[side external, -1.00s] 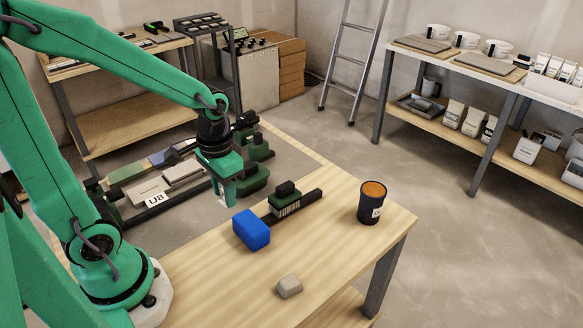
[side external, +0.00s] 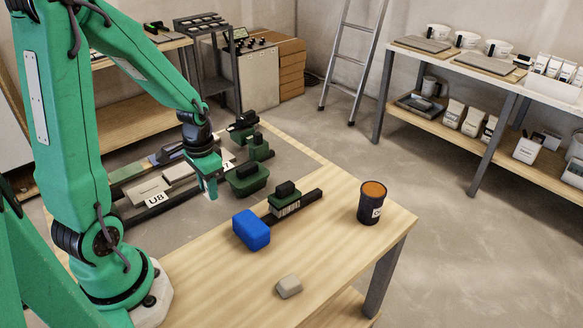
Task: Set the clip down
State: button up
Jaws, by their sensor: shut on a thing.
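My gripper (side external: 210,190) is shut on the clip, above the left part of the workbench near the tile rows. The clip is small and mostly hidden by the fingers, so its shape and its gap to the surface below cannot be made out. Just right of the gripper is a green holder with a dark top (side external: 248,179). Left of it lie pale tiles (side external: 150,190), near a label reading "U8", with a dark rail along their front.
A blue block (side external: 251,230), a barcoded green block (side external: 285,202) on a dark strip, a grey lump (side external: 289,287) and a dark orange-topped cup (side external: 372,204) stand on the workbench (side external: 225,285). More green pieces (side external: 259,147) stand behind.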

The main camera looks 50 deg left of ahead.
aim_at(212, 208)
jog(key=shift+a+f, duration=0.25)
jog(key=shift+a, duration=0.15)
jog(key=shift+f, duration=2)
jog(key=shift+f, duration=0.15)
jog(key=o, duration=1)
jog(key=shift+c, duration=0.2)
jog(key=shift+r, duration=6.2)
